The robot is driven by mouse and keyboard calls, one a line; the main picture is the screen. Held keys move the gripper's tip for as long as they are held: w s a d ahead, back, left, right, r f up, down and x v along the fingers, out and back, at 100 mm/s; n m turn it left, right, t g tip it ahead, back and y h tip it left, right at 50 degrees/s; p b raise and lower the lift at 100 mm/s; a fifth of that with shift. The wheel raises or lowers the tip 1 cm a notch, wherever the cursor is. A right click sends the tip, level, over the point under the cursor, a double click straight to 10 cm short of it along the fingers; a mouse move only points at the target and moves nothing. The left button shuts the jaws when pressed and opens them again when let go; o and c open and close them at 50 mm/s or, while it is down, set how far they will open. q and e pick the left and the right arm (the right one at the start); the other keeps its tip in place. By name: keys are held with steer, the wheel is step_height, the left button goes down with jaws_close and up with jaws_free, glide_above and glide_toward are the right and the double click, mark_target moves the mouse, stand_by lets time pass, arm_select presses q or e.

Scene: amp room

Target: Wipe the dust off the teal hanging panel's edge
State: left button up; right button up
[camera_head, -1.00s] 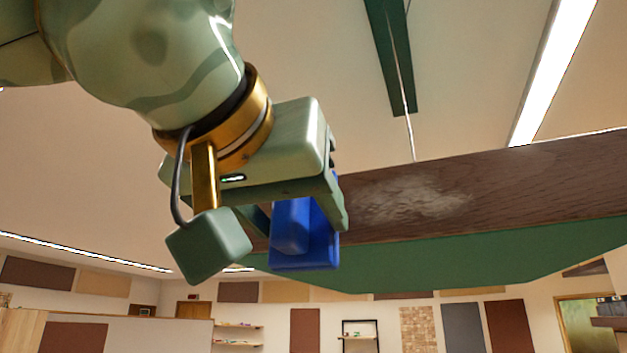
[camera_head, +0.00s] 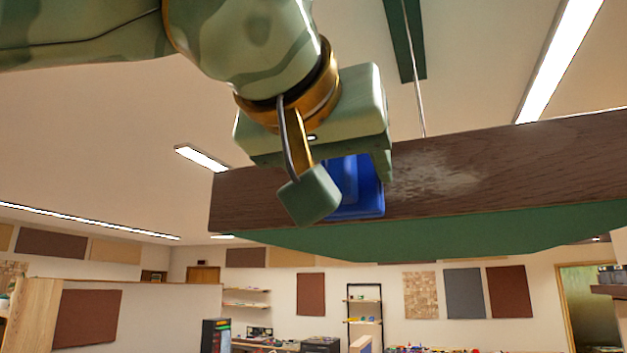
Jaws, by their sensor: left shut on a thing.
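The hanging panel (camera_head: 540,165) spans the right half of the view, with a brown wood-grain edge and a teal-green underside (camera_head: 440,235). A pale dust patch (camera_head: 435,178) lies on the brown edge, right of my gripper. My left gripper (camera_head: 350,175) is shut on a blue block-like thing (camera_head: 357,188), in front of the panel's edge near its left end. Whether the blue thing touches the edge I cannot tell. Part of it is hidden behind the gripper. My right gripper is not in view.
A thin cable (camera_head: 418,100) runs up from the panel toward a green ceiling beam (camera_head: 405,40). Lit ceiling lamps (camera_head: 560,60) hang above. Shelves (camera_head: 364,315) and wall panels stand far behind. Left of the panel is open air.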

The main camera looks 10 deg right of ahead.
arm_select(q)
steer(key=shift+p+x, duration=0.5)
steer(key=shift+x, duration=0.4)
stand_by(0.6)
steer(key=shift+s+d+r, duration=0.1)
steer(key=shift+r, duration=0.05)
